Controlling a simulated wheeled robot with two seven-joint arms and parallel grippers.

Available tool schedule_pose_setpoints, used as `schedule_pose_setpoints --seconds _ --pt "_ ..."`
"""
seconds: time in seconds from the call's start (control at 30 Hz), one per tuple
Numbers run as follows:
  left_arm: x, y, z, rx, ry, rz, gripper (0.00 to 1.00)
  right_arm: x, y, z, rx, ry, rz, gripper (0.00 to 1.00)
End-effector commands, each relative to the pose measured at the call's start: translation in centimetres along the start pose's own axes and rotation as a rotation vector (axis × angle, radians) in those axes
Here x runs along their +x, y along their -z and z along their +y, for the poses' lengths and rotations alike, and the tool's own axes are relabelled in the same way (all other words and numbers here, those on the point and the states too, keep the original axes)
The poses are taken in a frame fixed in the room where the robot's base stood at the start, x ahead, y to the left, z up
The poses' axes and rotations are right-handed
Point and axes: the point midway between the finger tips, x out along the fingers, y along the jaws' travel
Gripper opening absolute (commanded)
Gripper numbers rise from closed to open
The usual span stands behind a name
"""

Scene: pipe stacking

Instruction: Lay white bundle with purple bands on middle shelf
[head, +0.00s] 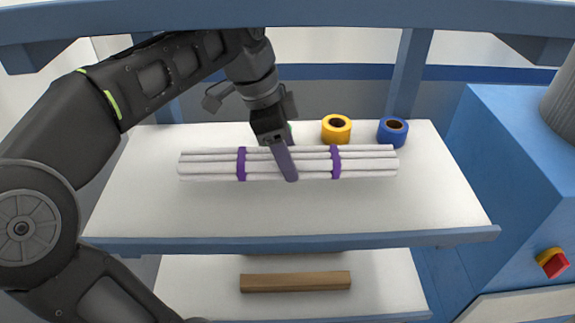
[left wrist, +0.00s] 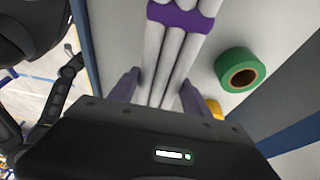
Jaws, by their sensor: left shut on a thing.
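The white bundle of pipes (head: 215,164) has two purple bands and lies lengthwise across the picture, over the middle shelf (head: 400,215). I cannot tell whether it touches the shelf. My left gripper (head: 287,160) reaches down from above and is shut on the bundle between its bands. In the left wrist view, the white pipes (left wrist: 168,65) run between the two fingers, with one purple band (left wrist: 181,18) beyond them. My right gripper is not in view.
A yellow tape roll (head: 336,129) and a blue one (head: 393,132) stand behind the bundle. A green roll (left wrist: 240,70) shows in the left wrist view. A wooden block (head: 295,282) lies on the lower shelf. Blue posts and an upper beam (head: 290,18) frame the shelf; its front is clear.

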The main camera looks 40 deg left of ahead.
Motion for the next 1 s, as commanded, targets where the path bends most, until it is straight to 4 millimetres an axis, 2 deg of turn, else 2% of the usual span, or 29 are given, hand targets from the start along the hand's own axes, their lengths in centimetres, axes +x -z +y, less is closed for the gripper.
schedule_pose_setpoints --seconds 0.07,0.1,0.2,0.27,0.73,0.77,1.0 --pt "0.3 -0.1 -0.8 -0.001 0.001 0.0 0.0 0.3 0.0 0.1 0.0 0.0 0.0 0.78" --pt "1.3 -0.4 -0.7 0.0 0.001 0.0 0.0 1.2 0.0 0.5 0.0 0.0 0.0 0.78" --pt "2.5 -0.8 -0.7 0.0 0.001 0.001 0.0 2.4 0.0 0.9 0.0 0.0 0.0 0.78" --pt "2.9 -0.9 -0.6 -0.001 -0.001 -0.001 0.0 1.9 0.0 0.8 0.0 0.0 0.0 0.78" --pt "3.8 -1.2 -0.6 -0.001 0.001 0.001 0.0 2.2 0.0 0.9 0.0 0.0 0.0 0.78" --pt "3.8 -1.2 -0.6 -0.001 0.0 0.0 0.57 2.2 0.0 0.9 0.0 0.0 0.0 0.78" --pt "3.7 -1.2 -0.6 -0.001 0.0 0.0 0.77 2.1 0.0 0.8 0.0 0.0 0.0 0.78"
